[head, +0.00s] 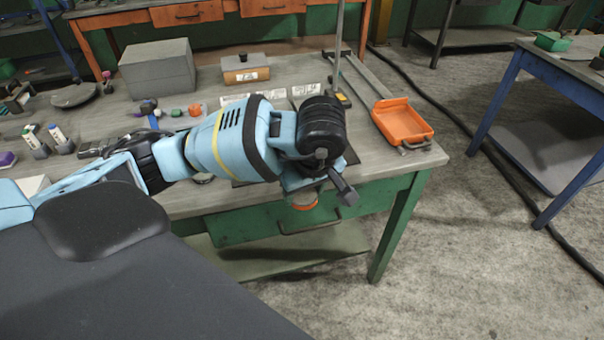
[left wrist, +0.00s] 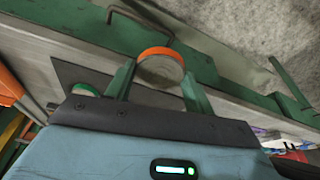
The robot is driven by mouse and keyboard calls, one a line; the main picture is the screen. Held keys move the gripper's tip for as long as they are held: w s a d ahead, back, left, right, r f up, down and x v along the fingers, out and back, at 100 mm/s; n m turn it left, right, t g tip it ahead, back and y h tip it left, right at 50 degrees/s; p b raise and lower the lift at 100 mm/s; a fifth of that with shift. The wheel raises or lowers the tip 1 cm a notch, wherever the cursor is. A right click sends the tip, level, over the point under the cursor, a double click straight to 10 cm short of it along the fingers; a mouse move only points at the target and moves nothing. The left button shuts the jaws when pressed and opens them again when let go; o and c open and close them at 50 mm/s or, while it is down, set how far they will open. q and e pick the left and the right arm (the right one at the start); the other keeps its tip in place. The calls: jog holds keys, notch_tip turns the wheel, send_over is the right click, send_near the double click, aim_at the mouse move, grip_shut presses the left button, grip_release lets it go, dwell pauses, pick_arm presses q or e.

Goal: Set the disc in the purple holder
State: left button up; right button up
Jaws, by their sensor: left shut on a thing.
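My left gripper (head: 304,192) hangs beyond the front edge of the workbench (head: 400,160). In the left wrist view its two green fingers (left wrist: 158,84) are shut on a round disc (left wrist: 160,70) with an orange rim and a grey-beige face. The disc's orange edge also shows below my gripper in the head view (head: 305,203). The disc is apart from the bench top. I cannot pick out the purple holder for certain; a small purple thing (head: 7,159) lies at the bench's far left. My right gripper is not in view.
A round green-rimmed thing (left wrist: 85,89) sits near a dark mat in the left wrist view. An orange tray (head: 403,121) stands at the bench's right end. A grey box (head: 158,72) and small coloured pieces lie farther back.

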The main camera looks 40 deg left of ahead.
pick_arm(q)
jog(key=shift+s+d+r, duration=0.1)
jog(key=shift+s+d, duration=0.2)
jog(key=shift+s, duration=0.05)
jog(key=shift+s+d+r+m+h, duration=0.15)
jog(key=shift+d+r+m+h, duration=0.15)
jog(key=shift+r+m, duration=0.5)
jog(key=s+r+m, duration=0.1)
jog(key=m, duration=0.2)
jog(key=s+d+r+m+t+h, duration=0.1)
jog(key=m, duration=0.3)
jog(key=s+d+r+m+h, duration=0.1)
jog(key=r+m, duration=0.1)
jog(key=m, duration=0.1)
jog(key=shift+s+d+m+t, duration=0.1)
jog(key=shift+d+m+t, duration=0.15)
jog(key=shift+m+t, duration=0.05)
